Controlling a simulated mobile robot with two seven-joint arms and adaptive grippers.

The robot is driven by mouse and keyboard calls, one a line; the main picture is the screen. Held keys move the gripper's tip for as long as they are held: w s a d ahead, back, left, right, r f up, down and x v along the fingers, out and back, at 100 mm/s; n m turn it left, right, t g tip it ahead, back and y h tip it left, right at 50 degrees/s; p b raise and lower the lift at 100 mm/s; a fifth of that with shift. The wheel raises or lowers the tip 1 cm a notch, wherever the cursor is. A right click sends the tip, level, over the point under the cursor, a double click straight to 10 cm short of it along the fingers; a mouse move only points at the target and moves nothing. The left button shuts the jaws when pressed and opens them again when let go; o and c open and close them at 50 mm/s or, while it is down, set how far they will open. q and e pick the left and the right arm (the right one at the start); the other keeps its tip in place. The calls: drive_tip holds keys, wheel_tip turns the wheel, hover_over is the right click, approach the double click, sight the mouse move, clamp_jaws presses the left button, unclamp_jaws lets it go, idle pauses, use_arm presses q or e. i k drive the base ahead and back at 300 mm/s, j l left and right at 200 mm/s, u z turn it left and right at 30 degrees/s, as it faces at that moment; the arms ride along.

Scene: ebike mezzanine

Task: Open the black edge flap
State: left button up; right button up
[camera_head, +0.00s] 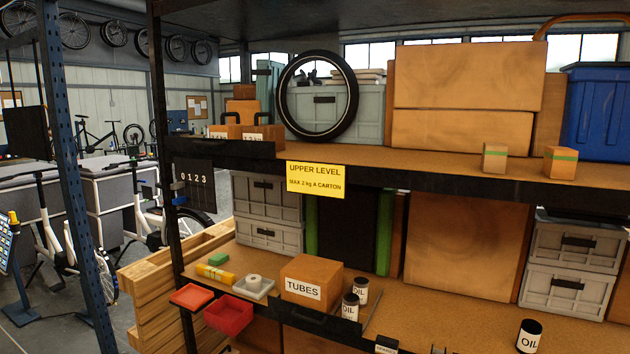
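A black edge flap (222,147) stands upright along the front edge of the upper shelf at the left, in front of small cartons. A second black upright plate (318,320) stands at the front edge of the lower shelf, before the TUBES carton (310,279). I cannot tell which of the two the task means. Neither of my grippers shows in the head view, and nothing touches either plate.
The upper shelf (440,170) holds a wheel (344,97), large cartons, small boxes and a blue bin (597,115). The lower shelf holds oil cans (529,336) and grey crates (573,268). A dark post (165,130) and red trays (229,314) stand at the left.

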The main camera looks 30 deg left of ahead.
sight(249, 148)
drive_tip(key=u, duration=1.4)
drive_tip(key=i+j+z, duration=0.1)
drive_tip(key=i, duration=0.25)
